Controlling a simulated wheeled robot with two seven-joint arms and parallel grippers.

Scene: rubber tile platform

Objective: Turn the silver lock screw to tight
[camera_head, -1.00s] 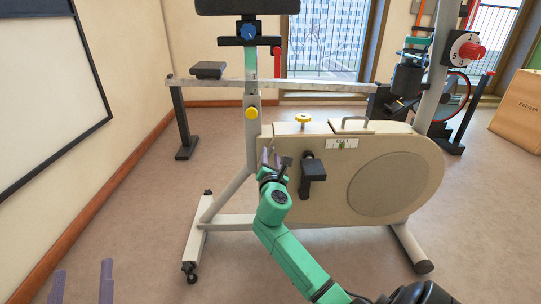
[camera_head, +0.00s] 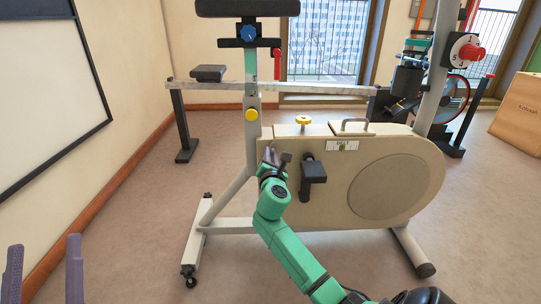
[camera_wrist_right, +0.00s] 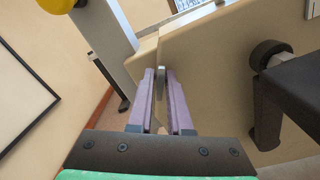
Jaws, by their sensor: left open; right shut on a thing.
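The silver lock screw (camera_wrist_right: 161,76) shows in the right wrist view as a small grey piece between my right fingertips, at the edge of the beige bike housing. My right gripper (camera_wrist_right: 160,74) is shut on it. In the head view my right gripper (camera_head: 269,156) is at the left edge of the housing (camera_head: 300,210), and the screw is too hidden there to make out. The screw's turn angle cannot be read. My left gripper (camera_head: 44,250) is open and empty at the lower left, far from the bike.
A black pedal (camera_head: 314,172) on its crank is just right of my right gripper. Open floor (camera_head: 120,235) lies to the left.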

